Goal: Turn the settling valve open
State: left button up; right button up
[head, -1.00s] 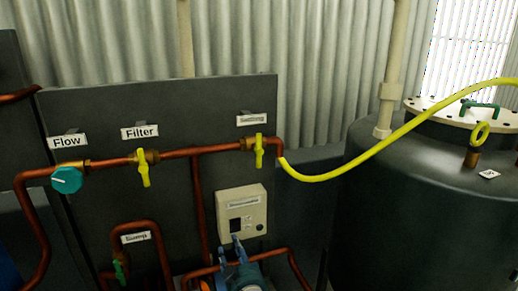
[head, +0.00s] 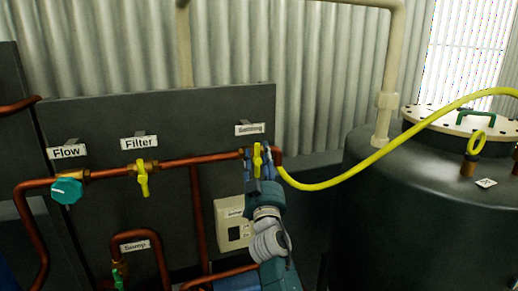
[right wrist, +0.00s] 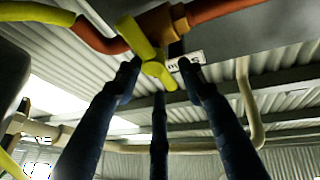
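The settling valve's yellow handle (head: 257,154) sits on the copper pipe at the right of the dark panel, below the "Settling" sign (head: 250,128). The handle looks roughly upright. My right gripper (head: 259,165) is at the valve, reaching from below, and partly covers it. In the right wrist view, the blue fingers of my right gripper (right wrist: 158,78) are spread, and the yellow handle (right wrist: 148,50) lies just beyond and between their tips. I cannot tell whether any fingertip touches it. My left gripper is not in view.
A yellow hose (head: 340,182) runs from the pipe's right end to the dark tank (head: 420,220). The yellow filter valve (head: 142,178) and teal flow knob (head: 67,190) are on the same pipe to the left. A beige control box (head: 229,228) is behind my right arm.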

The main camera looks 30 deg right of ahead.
jog(key=shift+x, duration=1)
jog(key=shift+c, duration=0.2)
grip_shut()
